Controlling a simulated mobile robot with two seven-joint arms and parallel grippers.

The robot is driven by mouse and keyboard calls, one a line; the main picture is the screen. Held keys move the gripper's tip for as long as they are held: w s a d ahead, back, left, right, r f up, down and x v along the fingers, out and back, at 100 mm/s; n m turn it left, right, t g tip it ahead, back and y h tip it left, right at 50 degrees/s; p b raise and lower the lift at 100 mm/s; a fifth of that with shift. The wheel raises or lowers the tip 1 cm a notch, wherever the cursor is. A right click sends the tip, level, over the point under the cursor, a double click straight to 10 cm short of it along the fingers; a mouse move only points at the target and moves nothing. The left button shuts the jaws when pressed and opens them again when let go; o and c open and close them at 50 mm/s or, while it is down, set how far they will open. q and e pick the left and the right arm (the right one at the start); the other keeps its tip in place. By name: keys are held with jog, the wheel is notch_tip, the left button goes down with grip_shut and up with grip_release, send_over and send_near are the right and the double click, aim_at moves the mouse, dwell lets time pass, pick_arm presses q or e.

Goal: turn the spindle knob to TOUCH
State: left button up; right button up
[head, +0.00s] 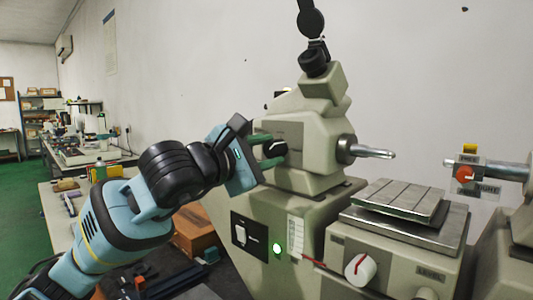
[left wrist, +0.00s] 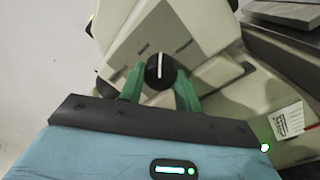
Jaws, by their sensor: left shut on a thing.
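The spindle knob (head: 279,147) is a round black knob on the front of the grey-green machine head (head: 318,135). In the left wrist view the knob (left wrist: 160,71) shows a white pointer line, close to upright in that picture. My left gripper (head: 270,150) comes in from the left and is shut on the knob. Its green fingers (left wrist: 160,84) lie on either side of the knob in the left wrist view. No TOUCH mark is readable around the knob. My right gripper is in neither view.
A metal spindle shaft (head: 374,152) sticks out to the right. Below it are a slotted table (head: 400,199) and a white knob (head: 360,268). A green-lit switch panel (head: 256,238) and a wooden box (head: 195,230) are lower down.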

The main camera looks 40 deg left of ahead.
pick_arm(q)
jog(key=m, duration=0.4)
jog(key=shift+m, duration=0.4)
jog(key=shift+m+h, duration=0.3)
jog(key=shift+m, duration=2)
jog(key=o, duration=1)
jog(key=s, duration=0.2)
jog(key=s+b, duration=0.1)
jog(key=s, duration=0.2)
jog(key=s+b, duration=0.1)
jog(key=s, duration=0.1)
jog(key=shift+s+a+f, duration=0.15)
jog(key=shift+s+a, duration=0.15)
jog(key=shift+s, duration=0.1)
